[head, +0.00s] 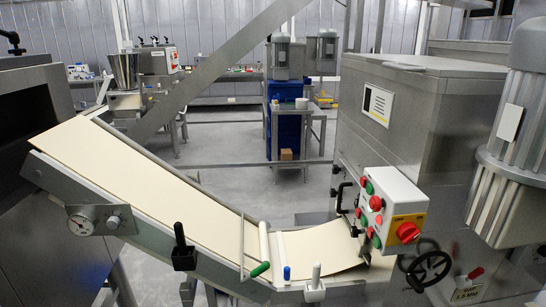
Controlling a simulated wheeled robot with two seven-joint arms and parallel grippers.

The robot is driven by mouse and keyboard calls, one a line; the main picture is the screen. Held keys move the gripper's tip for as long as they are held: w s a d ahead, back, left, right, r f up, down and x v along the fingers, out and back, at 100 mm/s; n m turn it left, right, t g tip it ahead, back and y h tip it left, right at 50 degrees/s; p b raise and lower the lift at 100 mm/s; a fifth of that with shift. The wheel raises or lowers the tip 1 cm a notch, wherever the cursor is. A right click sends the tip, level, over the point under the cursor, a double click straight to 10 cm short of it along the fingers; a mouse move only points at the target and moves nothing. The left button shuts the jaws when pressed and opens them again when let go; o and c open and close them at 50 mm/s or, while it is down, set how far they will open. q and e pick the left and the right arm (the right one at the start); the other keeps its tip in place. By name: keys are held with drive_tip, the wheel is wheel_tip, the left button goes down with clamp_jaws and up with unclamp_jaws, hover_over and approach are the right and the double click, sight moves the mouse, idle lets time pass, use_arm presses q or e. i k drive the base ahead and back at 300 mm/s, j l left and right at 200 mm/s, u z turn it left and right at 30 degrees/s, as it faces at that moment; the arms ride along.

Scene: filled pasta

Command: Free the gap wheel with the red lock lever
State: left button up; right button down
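A black handwheel (428,271) with spokes is mounted low on the machine at the right, below a control box. To its right is a small red part (476,272), which looks like the red lock lever; its exact position is hard to tell. Below it is a small plate (467,293) that seems to read "GAP" and "1.5 MM". Neither of my grippers shows in the head view.
The white control box (385,205) with red and green buttons and a red rotary switch (407,232) sits above the wheel. A motor housing (515,135) stands at the right edge. A conveyor with a dough sheet (130,180) crosses from the left.

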sight(464, 282)
drive_tip(key=k+z, duration=0.2)
drive_tip(key=z, duration=1.25)
